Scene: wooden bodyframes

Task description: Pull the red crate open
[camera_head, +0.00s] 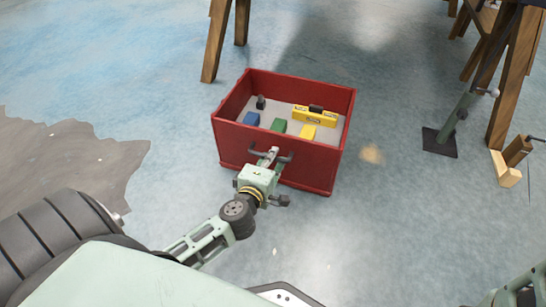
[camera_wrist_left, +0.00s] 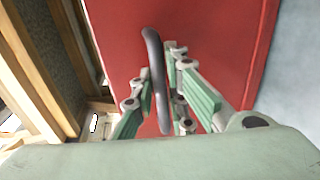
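The red crate (camera_head: 325,172) stands on the floor in the middle of the head view, with its top uncovered. A dark bar handle (camera_head: 286,159) is on its near wall. The handle (camera_wrist_left: 155,48) and red wall (camera_wrist_left: 215,40) also show in the left wrist view. My left gripper (camera_head: 271,158) is at the handle. In the wrist view the fingers of the left gripper (camera_wrist_left: 160,88) are close together, one on each side of the bar, and look shut on it. My right gripper is not in view.
Wooden trestle legs (camera_head: 217,40) stand behind. A clamp (camera_head: 440,142) stands at the right. The floor around the crate is mostly clear.

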